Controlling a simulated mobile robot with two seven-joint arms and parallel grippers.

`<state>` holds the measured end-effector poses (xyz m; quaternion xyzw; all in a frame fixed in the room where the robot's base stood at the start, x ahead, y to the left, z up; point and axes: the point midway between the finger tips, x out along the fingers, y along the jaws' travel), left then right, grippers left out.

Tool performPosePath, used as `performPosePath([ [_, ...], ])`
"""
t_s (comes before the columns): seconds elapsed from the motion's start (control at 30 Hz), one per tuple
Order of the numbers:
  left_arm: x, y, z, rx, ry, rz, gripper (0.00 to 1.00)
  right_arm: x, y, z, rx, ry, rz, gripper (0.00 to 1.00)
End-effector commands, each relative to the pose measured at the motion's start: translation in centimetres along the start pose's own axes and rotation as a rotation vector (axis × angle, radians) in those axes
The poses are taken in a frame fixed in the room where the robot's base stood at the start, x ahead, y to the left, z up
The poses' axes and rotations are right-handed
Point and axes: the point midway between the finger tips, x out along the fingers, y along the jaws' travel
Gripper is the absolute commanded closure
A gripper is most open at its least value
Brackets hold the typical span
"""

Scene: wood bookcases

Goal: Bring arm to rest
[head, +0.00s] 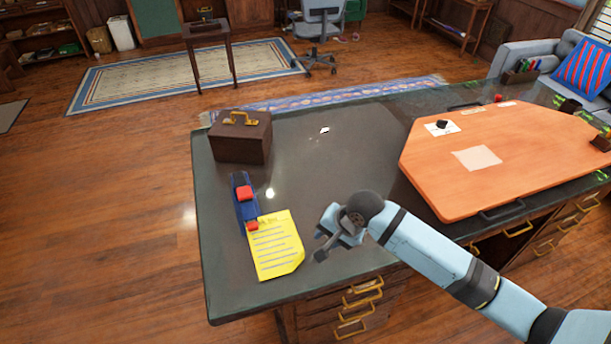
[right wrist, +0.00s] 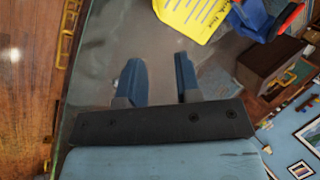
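My right arm (head: 430,252) reaches in from the lower right over the desk in the head view. Its gripper (head: 322,240) hangs above the desk top, just right of the yellow note. In the right wrist view the two blue fingers of my right gripper (right wrist: 160,75) stand apart with nothing between them. Bare dark desk top shows beyond them. My left arm and gripper are not in view.
The dark desk (head: 340,150) bears a brown box (head: 240,140), a yellow note (head: 275,248), a blue holder with red pieces (head: 245,198) and an orange board (head: 510,150). Drawers with brass handles (head: 358,297) line its front. Wood floor is free at left.

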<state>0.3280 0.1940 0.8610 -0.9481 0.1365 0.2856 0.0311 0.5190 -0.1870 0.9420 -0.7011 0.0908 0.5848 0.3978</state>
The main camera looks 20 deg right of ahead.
Motion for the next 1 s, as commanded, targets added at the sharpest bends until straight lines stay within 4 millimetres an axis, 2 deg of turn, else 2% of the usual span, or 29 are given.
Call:
performPosePath([
  [0.17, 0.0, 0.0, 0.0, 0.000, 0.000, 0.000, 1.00, 0.1, 0.1, 0.2, -0.010, 0.000, -0.006, 0.69],
  [0.27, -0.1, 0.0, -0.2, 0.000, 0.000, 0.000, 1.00, 0.8, 0.6, 1.4, -0.063, 0.008, -0.042, 0.69],
  [0.37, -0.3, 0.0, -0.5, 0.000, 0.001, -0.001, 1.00, 1.8, 1.7, 3.5, -0.176, 0.044, -0.115, 0.69],
  [0.53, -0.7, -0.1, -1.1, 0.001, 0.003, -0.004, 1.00, 2.7, 4.8, 7.4, -0.445, 0.202, -0.230, 0.69],
  [0.7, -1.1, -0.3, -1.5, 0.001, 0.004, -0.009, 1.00, 1.8, 9.1, 10.6, -0.724, 0.413, -0.233, 0.69],
  [0.9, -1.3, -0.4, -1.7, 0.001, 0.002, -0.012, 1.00, 0.0, 13.3, 13.0, -0.978, 0.595, -0.145, 0.69],
  [1.0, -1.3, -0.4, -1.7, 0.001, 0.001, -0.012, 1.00, -0.6, 14.3, 13.5, -1.047, 0.638, -0.113, 0.69],
])
